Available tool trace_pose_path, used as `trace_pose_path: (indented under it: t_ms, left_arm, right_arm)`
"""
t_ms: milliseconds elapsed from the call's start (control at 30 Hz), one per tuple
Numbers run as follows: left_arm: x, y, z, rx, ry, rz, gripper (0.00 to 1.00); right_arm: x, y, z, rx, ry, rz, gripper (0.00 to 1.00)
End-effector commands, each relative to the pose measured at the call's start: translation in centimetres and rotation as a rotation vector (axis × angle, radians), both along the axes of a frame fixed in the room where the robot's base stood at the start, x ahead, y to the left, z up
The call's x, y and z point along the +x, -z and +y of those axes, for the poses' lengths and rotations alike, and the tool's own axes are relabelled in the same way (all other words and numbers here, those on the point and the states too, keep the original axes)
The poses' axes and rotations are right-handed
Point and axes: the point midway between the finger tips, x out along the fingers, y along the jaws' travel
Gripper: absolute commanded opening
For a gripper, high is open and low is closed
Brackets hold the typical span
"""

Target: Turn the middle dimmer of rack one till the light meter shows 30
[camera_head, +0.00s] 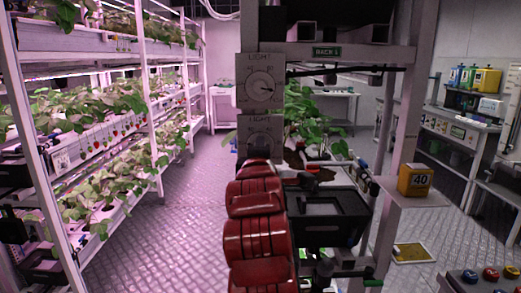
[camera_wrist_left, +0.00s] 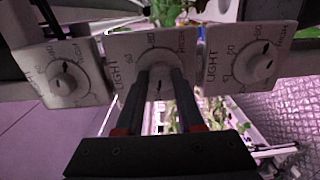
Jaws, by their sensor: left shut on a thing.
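Rack one carries the green "RACK 1" sign (camera_head: 327,51) and a post with light dimmers. The top dimmer (camera_head: 261,82) is clear in the head view. The middle dimmer (camera_head: 258,135) is just below it, partly covered by my red left arm. In the wrist view the middle dimmer (camera_wrist_left: 125,48) lies between two other dimmers (camera_wrist_left: 68,78) (camera_wrist_left: 250,62). My left gripper (camera_wrist_left: 158,75) is shut on the middle dimmer's knob, one finger on each side. The fingers cover part of its scale. The yellow light meter (camera_head: 415,180) shows 40. My right gripper is out of view.
The light meter stands on a small shelf (camera_head: 420,198) at the rack's right. A black tray (camera_head: 328,213) is right of my arm. A plant rack (camera_head: 88,130) stands on the left, with open floor (camera_head: 170,220) between. Colored buttons (camera_head: 490,273) are at lower right.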

Motion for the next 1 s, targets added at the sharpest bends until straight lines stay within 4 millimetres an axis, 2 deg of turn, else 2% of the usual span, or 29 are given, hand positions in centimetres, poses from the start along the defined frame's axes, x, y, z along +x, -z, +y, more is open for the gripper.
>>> trace_pose_path:
  t_ms: [200, 500, 1000]
  left_arm:
    - [0.0, 0.0, 0.0, -0.167, -0.001, 0.005, 0.0]
    - [0.0, 0.0, 0.1, -0.319, -0.001, 0.005, 0.0]
    - [0.0, 0.1, 0.1, -0.371, -0.001, 0.002, 0.0]
  right_arm:
    - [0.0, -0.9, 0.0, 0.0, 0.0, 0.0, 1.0]
    - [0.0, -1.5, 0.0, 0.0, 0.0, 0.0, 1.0]
    - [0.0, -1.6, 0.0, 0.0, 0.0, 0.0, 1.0]
